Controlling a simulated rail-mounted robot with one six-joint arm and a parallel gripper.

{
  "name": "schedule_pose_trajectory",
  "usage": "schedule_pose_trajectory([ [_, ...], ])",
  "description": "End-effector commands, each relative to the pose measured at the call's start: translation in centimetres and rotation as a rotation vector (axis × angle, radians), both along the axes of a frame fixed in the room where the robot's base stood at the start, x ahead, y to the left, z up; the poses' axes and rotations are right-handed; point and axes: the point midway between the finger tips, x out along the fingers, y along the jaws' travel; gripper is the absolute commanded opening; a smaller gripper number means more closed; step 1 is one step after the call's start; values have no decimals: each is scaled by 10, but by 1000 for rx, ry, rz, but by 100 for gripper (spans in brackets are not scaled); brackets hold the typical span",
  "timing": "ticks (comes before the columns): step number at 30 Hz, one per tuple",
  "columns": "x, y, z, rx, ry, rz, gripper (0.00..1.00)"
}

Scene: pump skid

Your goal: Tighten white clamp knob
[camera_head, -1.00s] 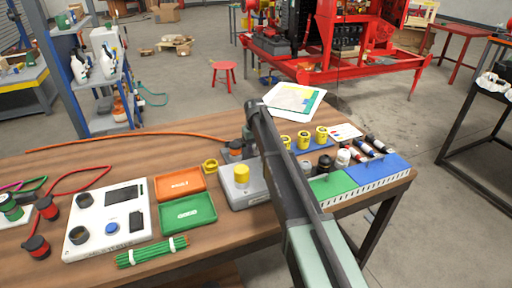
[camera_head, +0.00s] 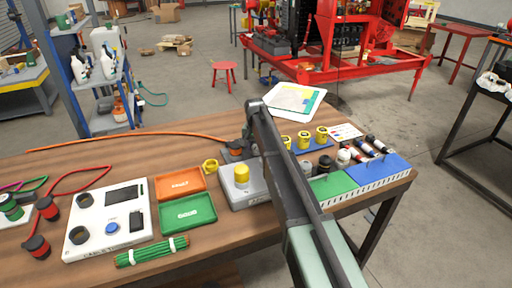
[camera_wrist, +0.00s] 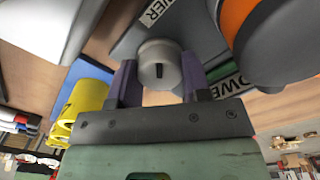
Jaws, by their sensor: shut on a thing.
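The white clamp knob (camera_wrist: 158,66) shows in the middle of the wrist view, a pale round knob with a dark mark on its face. My gripper (camera_wrist: 160,84) has one purple-grey finger on each side of it and is shut on it. The knob sits over a grey plate with "POWER" labels (camera_wrist: 155,12). In the head view my arm hides the knob and most of my fingers. A dark fixture with an orange-topped part (camera_head: 236,149) shows just left of my arm's end.
The orange and dark grey cylinder (camera_wrist: 285,35) is close to the right finger in the wrist view. Yellow parts (camera_wrist: 85,100) are at left. On the bench, a grey box with a yellow button (camera_head: 242,174), green tray (camera_head: 188,213) and orange tray (camera_head: 180,184) lie near my arm.

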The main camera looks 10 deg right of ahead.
Motion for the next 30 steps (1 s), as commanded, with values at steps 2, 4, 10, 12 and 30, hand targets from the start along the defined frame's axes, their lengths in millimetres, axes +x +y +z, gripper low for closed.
schedule_pose_trajectory([
  [2, 0, 0, 0, 0, 1, -4, 20],
  [4, 0, 0, 0, 0, 1, -5, 20],
  [10, 0, 0, 0, 0, 0, -4, 20],
  [12, 0, 0, 0, 0, 0, -4, 50],
  [30, 0, 0, 28, 0, 0, -3, 69],
])
